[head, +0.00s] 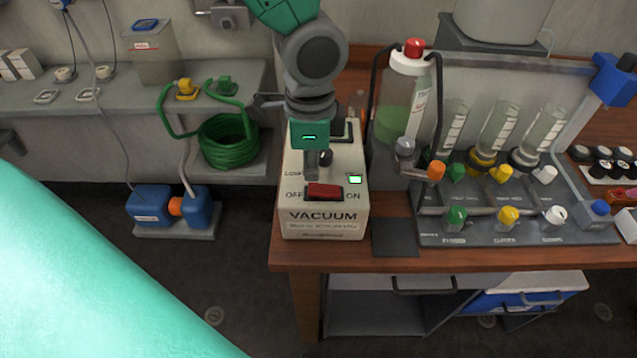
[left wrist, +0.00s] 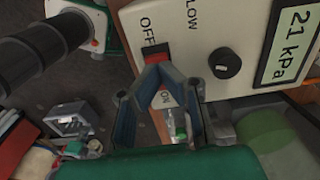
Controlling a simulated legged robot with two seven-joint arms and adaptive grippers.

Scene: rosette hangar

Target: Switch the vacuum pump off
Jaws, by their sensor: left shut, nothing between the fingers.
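The vacuum pump (head: 325,217) is a cream box at the left end of the wooden bench, labelled VACUUM. Its red rocker switch (head: 324,191) sits between OFF on the left and ON on the right. A green lamp (head: 355,180) is lit near ON. My left gripper (head: 311,174) is shut and empty, pointing down just behind the switch. In the left wrist view its fingertips (left wrist: 158,70) meet beside the red switch (left wrist: 155,54) and partly cover it; I cannot tell whether they touch. The display (left wrist: 291,42) reads 21 kPa. My right gripper is not in view.
A dark knob (head: 325,157) stands close behind the switch. A bottle with a red cap (head: 404,90) and a rack of valves (head: 515,215) stand to the right. A green hose coil (head: 228,140) lies on the shelf at left.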

